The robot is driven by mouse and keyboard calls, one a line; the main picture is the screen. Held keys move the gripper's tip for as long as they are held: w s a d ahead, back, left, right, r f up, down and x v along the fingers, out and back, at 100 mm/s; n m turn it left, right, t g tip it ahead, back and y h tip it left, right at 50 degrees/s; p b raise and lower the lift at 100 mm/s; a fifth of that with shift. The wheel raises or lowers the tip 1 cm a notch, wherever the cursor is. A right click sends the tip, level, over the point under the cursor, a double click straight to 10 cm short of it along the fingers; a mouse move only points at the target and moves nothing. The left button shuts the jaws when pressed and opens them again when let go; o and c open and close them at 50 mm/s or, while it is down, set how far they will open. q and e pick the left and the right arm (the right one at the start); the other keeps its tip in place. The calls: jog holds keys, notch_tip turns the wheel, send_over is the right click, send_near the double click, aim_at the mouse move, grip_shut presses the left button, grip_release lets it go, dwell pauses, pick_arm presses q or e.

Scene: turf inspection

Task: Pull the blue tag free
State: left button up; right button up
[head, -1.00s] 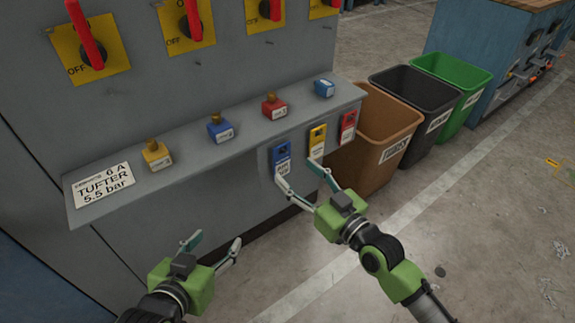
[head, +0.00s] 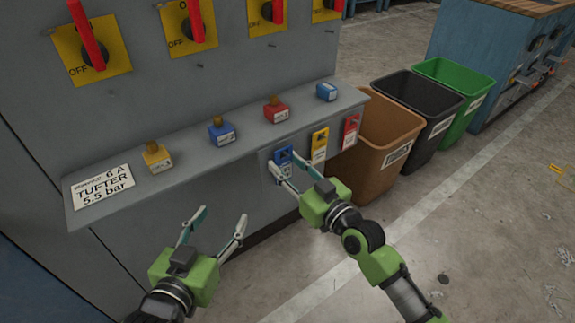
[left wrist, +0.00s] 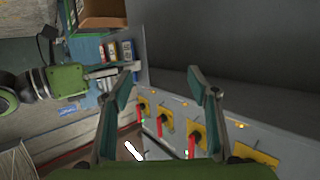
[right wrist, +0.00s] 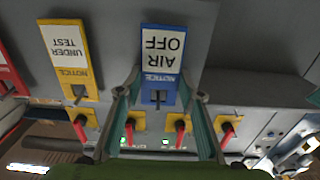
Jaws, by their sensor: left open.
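The blue tag (head: 283,156) hangs on the front face of the grey shelf, leftmost of three tags. In the right wrist view the blue tag (right wrist: 162,45) reads "AIR OFF" upside down, with a metal hook at its slot. My right gripper (head: 286,166) is at the tag. In the right wrist view its fingers (right wrist: 160,84) are apart, one on each side of the tag's blue end; I cannot tell whether they touch it. My left gripper (head: 223,214) is open and empty, below and left of the tag; its spread fingers also show in the left wrist view (left wrist: 164,80).
Yellow (head: 319,146) and red (head: 350,131) tags hang right of the blue one. Yellow (head: 157,157), blue (head: 222,132) and red (head: 276,109) padlocks and a blue block (head: 326,91) sit on the shelf. A brown bin (head: 375,137) stands close right.

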jog(key=shift+o, duration=0.5)
jog(key=shift+c, duration=0.8)
pick_arm(q)
jog(key=shift+s+a+f, duration=0.1)
jog(key=shift+f, duration=0.2)
pick_arm(e)
jog(key=shift+r, duration=0.1)
jog(key=shift+r+p, duration=0.2)
jog(key=shift+p, duration=0.15)
jog(key=shift+r, duration=0.2)
pick_arm(q)
jog(key=s+f+g, duration=0.1)
jog(key=s+a+f+g, duration=0.1)
jog(key=f, duration=0.1)
jog(key=f+g+y, duration=0.1)
jog(key=f, duration=0.1)
jog(key=shift+s+a, duration=0.2)
jog(key=shift+s, duration=0.2)
jog(key=shift+s+p, duration=0.1)
jog(key=shift+p, duration=0.2)
pick_arm(e)
jog(key=shift+s, duration=0.1)
